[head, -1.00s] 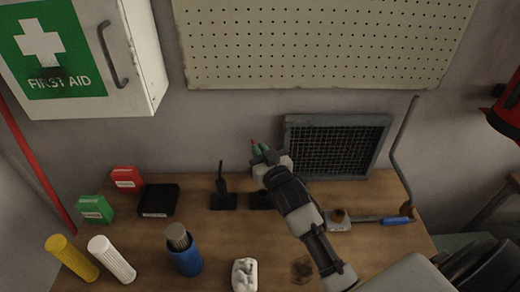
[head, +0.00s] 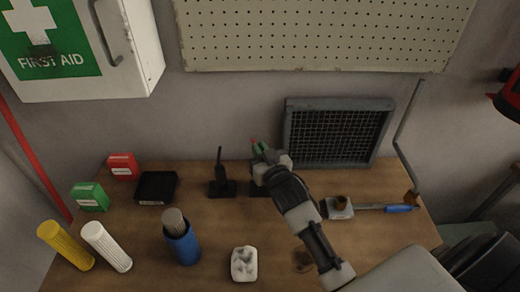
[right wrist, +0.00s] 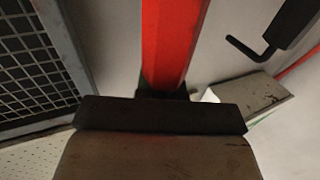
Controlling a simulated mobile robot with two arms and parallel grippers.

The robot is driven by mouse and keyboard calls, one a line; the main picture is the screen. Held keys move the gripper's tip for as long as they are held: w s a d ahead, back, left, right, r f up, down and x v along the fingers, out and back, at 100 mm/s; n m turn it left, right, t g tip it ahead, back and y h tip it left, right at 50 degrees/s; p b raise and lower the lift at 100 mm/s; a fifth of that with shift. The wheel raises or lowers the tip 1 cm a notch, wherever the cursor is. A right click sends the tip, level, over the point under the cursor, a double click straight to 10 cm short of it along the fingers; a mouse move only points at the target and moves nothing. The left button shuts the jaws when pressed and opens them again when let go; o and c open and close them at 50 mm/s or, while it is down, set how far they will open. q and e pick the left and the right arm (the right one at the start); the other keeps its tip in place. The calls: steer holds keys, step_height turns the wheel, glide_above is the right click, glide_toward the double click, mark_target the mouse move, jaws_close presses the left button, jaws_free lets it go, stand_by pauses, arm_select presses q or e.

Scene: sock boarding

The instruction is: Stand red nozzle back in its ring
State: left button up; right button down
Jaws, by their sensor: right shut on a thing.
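My right gripper (head: 262,151) is shut on the red nozzle, and only a small red tip (head: 253,142) shows beside a greenish part in the head view. In the right wrist view the red nozzle (right wrist: 174,40) fills the upper middle, rising from a dark edge. The gripper is over a black base (head: 257,189) on the bench, which its wrist partly hides. No ring can be made out. A black stand (head: 221,187) with a dark upright tool is just left of it. My left gripper is not in view.
A grey mesh panel (head: 338,131) leans against the wall close to the right of the gripper. A blue-handled tool (head: 400,209) lies at right. A blue holder (head: 184,248), a white block (head: 244,263) and a black tray (head: 156,187) stand left and front.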

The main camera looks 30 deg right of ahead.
steer(key=shift+f, duration=0.55)
stand_by(0.6)
steer(key=c, duration=1.1)
jaws_free()
steer(key=shift+c, duration=0.2)
steer(key=s+b, duration=0.1)
steer(key=s, duration=1)
steer(key=shift+a+b, duration=0.25)
steer(key=shift+b, duration=0.1)
